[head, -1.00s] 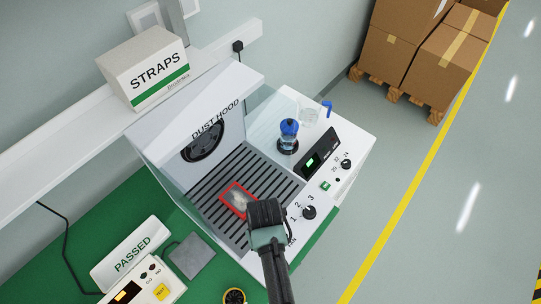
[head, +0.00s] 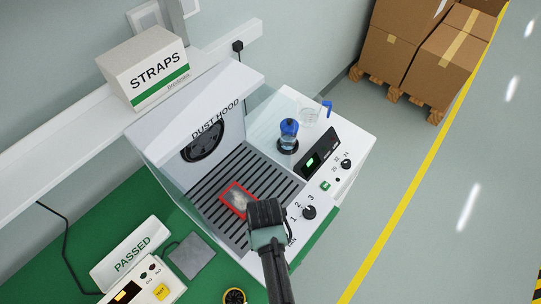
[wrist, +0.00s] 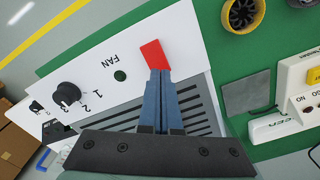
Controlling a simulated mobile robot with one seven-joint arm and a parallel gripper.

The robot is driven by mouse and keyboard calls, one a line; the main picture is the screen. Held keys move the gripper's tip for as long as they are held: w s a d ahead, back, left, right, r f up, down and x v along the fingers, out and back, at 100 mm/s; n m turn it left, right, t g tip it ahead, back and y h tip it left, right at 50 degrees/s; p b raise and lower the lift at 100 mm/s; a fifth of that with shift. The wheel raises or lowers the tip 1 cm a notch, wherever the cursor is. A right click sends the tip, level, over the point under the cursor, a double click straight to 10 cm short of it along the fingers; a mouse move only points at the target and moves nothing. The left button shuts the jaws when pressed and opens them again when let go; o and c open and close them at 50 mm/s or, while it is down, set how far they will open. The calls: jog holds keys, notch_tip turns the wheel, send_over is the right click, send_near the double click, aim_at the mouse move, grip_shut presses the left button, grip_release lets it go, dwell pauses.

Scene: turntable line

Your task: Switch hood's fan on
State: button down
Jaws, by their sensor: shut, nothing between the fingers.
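The dust hood (head: 262,80) is a white cabinet with a clear shield and a slatted grey bed (head: 215,205). In the wrist view, its white front panel (wrist: 185,25) carries the word FAN, a small dark green round spot (wrist: 120,75) and a red switch-like piece (wrist: 154,54). My gripper (wrist: 158,72) is shut and empty, its fingertips right at the lower edge of the red piece. I cannot tell whether they touch it. In the head view my gripper (head: 265,205) hides the red piece. A black knob (wrist: 67,94) marked 1, 2, 3 sits beyond the word FAN.
A red-framed piece (head: 238,200) lies on the slats. A blue-capped jar (head: 288,135) and a clear jug (head: 310,115) stand on the hood's right side, by a panel with a lit green display (head: 311,162). A tester (head: 140,288) and a PASSED box (head: 130,253) are at lower left.

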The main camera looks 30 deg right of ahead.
jog(key=shift+f+b, duration=0.6)
jog(key=shift+f, duration=0.35)
jog(key=shift+r, duration=0.1)
notch_tip(320, 180, up, 7)
jog(key=p, duration=0.7)
dwell(0.3)
dwell(0.5)
